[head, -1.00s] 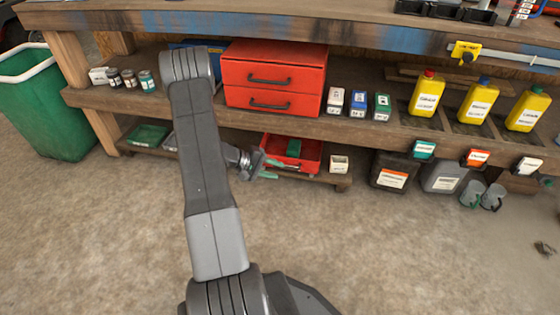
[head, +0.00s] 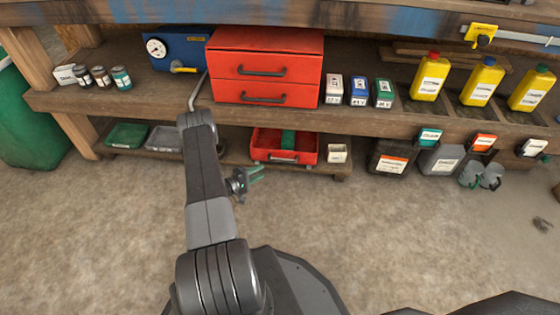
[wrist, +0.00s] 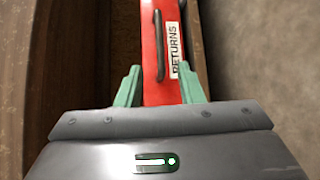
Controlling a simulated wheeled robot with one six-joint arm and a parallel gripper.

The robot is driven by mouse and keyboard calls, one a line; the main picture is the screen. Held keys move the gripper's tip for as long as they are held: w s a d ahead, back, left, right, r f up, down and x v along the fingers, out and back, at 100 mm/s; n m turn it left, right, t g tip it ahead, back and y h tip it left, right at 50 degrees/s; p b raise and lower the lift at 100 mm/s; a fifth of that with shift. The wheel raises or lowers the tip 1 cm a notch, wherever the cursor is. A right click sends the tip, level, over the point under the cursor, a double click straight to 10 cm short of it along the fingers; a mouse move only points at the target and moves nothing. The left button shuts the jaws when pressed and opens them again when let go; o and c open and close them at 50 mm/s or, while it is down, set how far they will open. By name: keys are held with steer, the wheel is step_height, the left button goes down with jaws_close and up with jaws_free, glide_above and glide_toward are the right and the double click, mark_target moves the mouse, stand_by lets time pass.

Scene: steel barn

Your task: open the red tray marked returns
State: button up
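The red tray (head: 310,153) sits on the low shelf under the bench, with its front facing me and a green thing (head: 289,140) inside it. In the wrist view, the tray's red front (wrist: 150,92) shows a dark bar handle (wrist: 159,45) and a white label (wrist: 175,50) reading RETURNS. My gripper (head: 257,175) is just in front of the tray's lower left, apart from it. In the wrist view, my gripper's green fingers (wrist: 160,88) are spread and empty, with the handle beyond them, roughly between them.
A green tray (head: 126,135) and a grey tray (head: 164,138) lie left on the same shelf. A small white box (head: 337,153) stands right of the red tray. A red two-drawer cabinet (head: 265,66) stands above.

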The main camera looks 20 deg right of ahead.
mark_target(281, 161)
steer(key=b+x, duration=0.3)
steer(key=x, duration=0.9)
steer(key=shift+w+d+b, duration=0.1)
steer(key=shift+d+b, duration=0.2)
steer(key=shift+b, duration=0.1)
steer(key=shift+c, duration=0.4)
jaws_close()
